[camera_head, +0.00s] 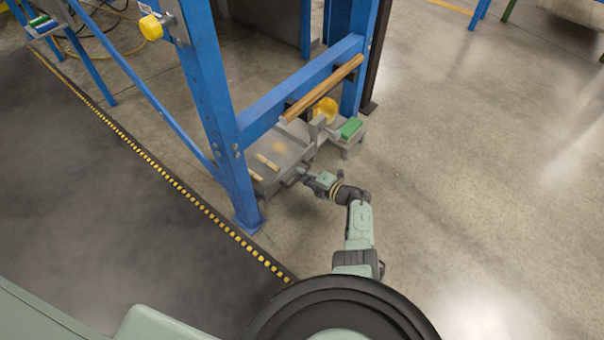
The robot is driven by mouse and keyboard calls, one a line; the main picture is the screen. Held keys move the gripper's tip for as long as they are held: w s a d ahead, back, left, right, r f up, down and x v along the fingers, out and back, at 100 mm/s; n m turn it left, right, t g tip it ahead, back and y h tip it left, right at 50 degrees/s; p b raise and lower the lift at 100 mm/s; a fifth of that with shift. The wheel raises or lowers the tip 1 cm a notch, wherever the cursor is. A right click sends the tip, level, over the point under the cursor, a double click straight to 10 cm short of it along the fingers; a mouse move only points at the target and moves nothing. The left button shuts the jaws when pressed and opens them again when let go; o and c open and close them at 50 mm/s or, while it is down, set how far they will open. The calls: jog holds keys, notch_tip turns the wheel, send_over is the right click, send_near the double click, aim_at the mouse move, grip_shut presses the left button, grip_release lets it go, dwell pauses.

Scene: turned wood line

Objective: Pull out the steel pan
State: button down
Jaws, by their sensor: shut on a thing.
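The steel pan (284,166) is a grey, shallow, box-like thing low under the blue frame, in the middle of the head view. Short pale wooden pieces (267,161) lie on it. My gripper (303,178) is at the pan's near right side, at floor height, and is shut on its edge or handle. The exact contact is too small to make out. The pan's far left part is hidden behind the blue post.
A blue post (222,130) and blue crossbeam (290,92) stand over the pan. A wooden bar (322,88), a yellow round part (325,108) and a green block (351,128) are behind it. Bare concrete floor (470,190) lies open to the right. A dark mat (110,190) lies left.

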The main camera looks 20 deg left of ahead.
jog(key=shift+d, duration=0.1)
jog(key=f+p+v, duration=0.3)
jog(key=f+v, duration=0.1)
jog(key=v, duration=1.5)
jog(key=shift+s+d, duration=0.25)
jog(key=shift+d, duration=0.3)
jog(key=c, duration=1.7)
grip_release()
jog(key=shift+o, duration=0.2)
jog(key=shift+d, duration=0.1)
